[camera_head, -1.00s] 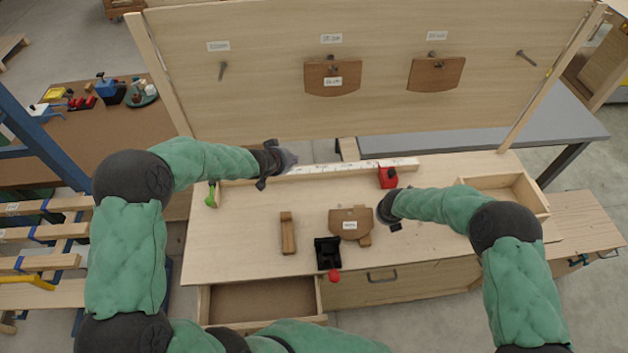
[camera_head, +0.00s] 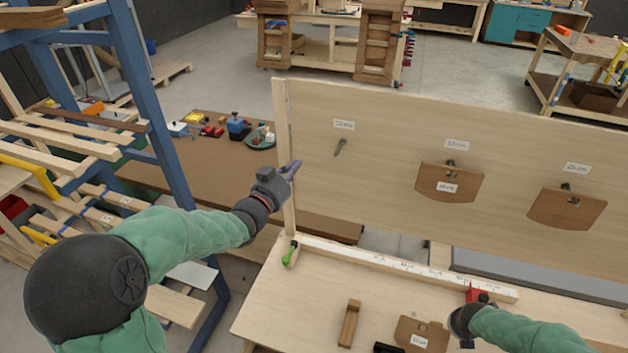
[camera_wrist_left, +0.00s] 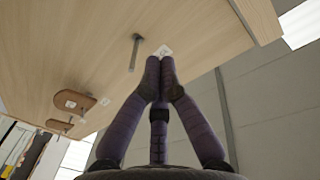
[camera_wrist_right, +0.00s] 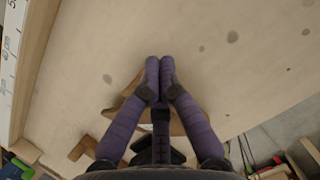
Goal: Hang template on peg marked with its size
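A brown template (camera_head: 408,329) with a white label lies on the bench top, cut off by the lower edge of the head view. The label is too small to read. An empty peg (camera_head: 340,147) is on the upright board under a label (camera_head: 344,124). My left gripper (camera_head: 293,168) is raised near the board's left edge, left of that peg. In the left wrist view its fingers (camera_wrist_left: 160,72) are together and empty, with the peg (camera_wrist_left: 135,52) ahead. My right gripper (camera_head: 460,322) is low over the bench, right of the loose template; its fingers (camera_wrist_right: 160,72) are together.
Two templates hang on the middle peg (camera_head: 451,162) and right peg (camera_head: 566,187). A ruler fence (camera_head: 390,264) runs along the bench back, with a red stop (camera_head: 476,295) and green clamp (camera_head: 291,254). A wooden block (camera_head: 349,323) lies on the bench. A blue rack (camera_head: 165,130) stands left.

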